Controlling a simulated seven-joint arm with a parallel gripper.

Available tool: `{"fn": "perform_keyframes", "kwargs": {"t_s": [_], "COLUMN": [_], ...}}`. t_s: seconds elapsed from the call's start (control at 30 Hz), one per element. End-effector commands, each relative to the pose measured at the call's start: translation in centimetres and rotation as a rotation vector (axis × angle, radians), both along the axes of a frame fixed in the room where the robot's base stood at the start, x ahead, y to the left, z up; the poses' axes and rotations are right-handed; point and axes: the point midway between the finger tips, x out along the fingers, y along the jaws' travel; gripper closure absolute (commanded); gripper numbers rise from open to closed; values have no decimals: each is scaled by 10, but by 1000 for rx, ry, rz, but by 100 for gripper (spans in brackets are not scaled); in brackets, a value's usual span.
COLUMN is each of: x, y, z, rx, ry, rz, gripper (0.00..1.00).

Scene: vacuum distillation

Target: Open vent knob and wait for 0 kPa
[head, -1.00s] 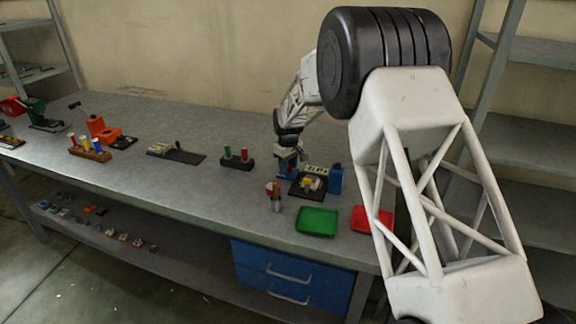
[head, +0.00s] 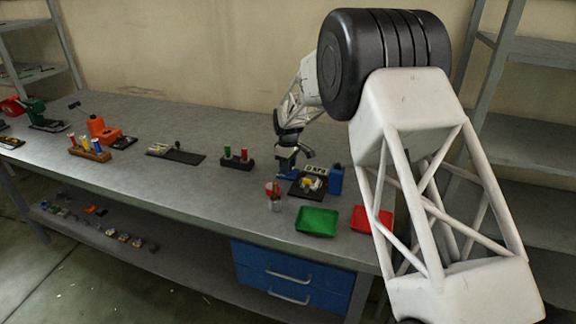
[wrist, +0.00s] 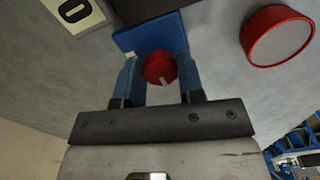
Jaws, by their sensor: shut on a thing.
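In the wrist view a small red knob (wrist: 158,70) with a pale mark sits in front of a blue block (wrist: 150,33). My gripper (wrist: 157,62) has its two blue fingers on either side of the knob and is shut on it. In the head view my gripper (head: 287,160) is low at the small blue stand (head: 287,174), and the knob is too small to make out. A pale panel (head: 317,170) stands just right of it, its marks unreadable there.
A red-rimmed round thing (wrist: 280,37) is close on the right in the wrist view. In the head view a blue container (head: 336,180), a green tray (head: 317,221) and a red tray (head: 362,219) are near. A rack (head: 237,163) stands to the left.

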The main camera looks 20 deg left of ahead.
Motion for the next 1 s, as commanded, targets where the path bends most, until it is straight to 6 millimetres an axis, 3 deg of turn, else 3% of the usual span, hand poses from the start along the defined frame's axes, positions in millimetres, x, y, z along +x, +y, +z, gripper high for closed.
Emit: {"fn": "perform_keyframes", "kwargs": {"t_s": [0.03, 0.17, 0.2, 0.63, 1.0], "x": [0, 0, 0, 0, 0], "y": [0, 0, 0, 0, 0], "z": [-1, 0, 0, 7, 49], "rx": [-1, 0, 0, 0, 1], "ry": [1, 0, 0, 0, -1], "rz": [0, 0, 0, -1, -1], "gripper": [60, 40, 39, 39, 39]}}
